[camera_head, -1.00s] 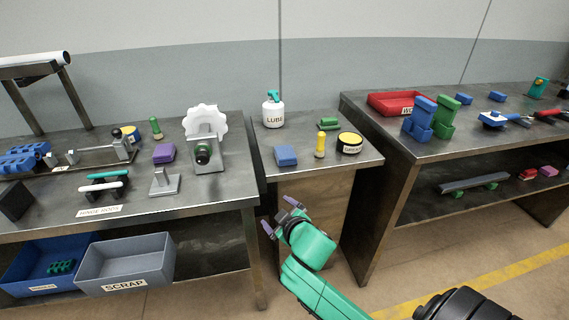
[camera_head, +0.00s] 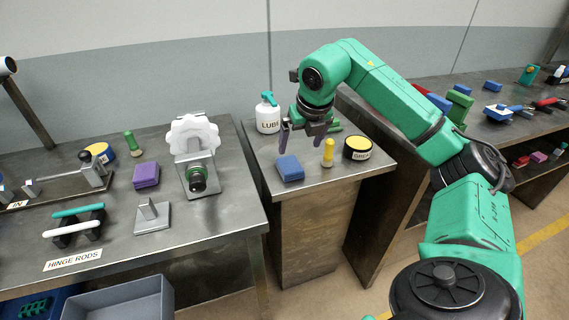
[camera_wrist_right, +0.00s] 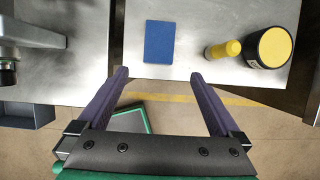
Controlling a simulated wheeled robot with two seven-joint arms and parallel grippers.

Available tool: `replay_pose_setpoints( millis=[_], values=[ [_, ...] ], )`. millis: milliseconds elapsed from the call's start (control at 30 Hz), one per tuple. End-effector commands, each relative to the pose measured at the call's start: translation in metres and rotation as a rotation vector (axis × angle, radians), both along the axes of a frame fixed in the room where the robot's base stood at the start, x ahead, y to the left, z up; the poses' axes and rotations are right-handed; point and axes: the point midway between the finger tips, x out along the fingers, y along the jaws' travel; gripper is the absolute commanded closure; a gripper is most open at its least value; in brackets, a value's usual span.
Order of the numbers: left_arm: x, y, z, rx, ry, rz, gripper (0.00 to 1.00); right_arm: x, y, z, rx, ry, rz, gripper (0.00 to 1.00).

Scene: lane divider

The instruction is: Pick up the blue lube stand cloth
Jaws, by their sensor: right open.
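The blue cloth (camera_head: 290,168) is a folded block lying flat on the small middle stand (camera_head: 318,182), near its front left. It also shows in the right wrist view (camera_wrist_right: 160,42), beyond the fingertips and between their lines. My right gripper (camera_head: 301,143) is open, pointing down above the stand, with purple fingers over and just behind the cloth in the head view. In the right wrist view the fingers (camera_wrist_right: 158,76) are spread wide with nothing between them. My left gripper is not in view.
On the stand, a yellow-handled tool (camera_head: 328,153) and a round grease tin (camera_head: 358,149) stand right of the cloth. A white lube bottle (camera_head: 268,116) is behind. A fixture with a white wheel (camera_head: 194,138) stands on the left bench.

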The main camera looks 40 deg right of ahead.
Motion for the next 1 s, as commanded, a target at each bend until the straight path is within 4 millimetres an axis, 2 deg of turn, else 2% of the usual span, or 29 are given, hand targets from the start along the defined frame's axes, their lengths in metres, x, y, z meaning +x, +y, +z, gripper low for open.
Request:
replay_pose_setpoints(
  millis=[67, 167, 367, 467, 567, 667, 833, 967, 1000],
  values=[
    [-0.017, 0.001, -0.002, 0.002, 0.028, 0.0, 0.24, 0.007, -0.003, -0.022, 0.002, 0.006, 0.001, 0.0],
    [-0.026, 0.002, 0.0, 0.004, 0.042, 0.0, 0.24, 0.016, -0.005, -0.045, 0.003, 0.005, 0.004, 0.0],
    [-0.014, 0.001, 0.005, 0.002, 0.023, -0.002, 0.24, 0.027, -0.008, -0.07, 0.003, 0.003, 0.005, 0.0],
    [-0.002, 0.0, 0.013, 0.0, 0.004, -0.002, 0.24, 0.033, -0.011, -0.087, 0.004, 0.005, 0.007, 0.0],
    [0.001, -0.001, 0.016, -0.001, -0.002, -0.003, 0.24, 0.04, -0.013, -0.105, 0.005, 0.002, 0.006, 0.0],
    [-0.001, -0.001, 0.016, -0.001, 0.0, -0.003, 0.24, 0.043, -0.014, -0.113, 0.005, -0.001, 0.007, 0.0],
    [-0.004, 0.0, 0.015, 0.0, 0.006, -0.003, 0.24, 0.043, -0.014, -0.114, 0.004, -0.002, 0.007, 0.0],
    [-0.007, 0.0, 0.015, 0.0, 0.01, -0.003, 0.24, 0.043, -0.014, -0.114, 0.004, -0.001, 0.008, 0.5],
    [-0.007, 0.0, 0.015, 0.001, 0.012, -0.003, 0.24, 0.043, -0.014, -0.114, 0.004, -0.001, 0.008, 0.65]
  ],
)
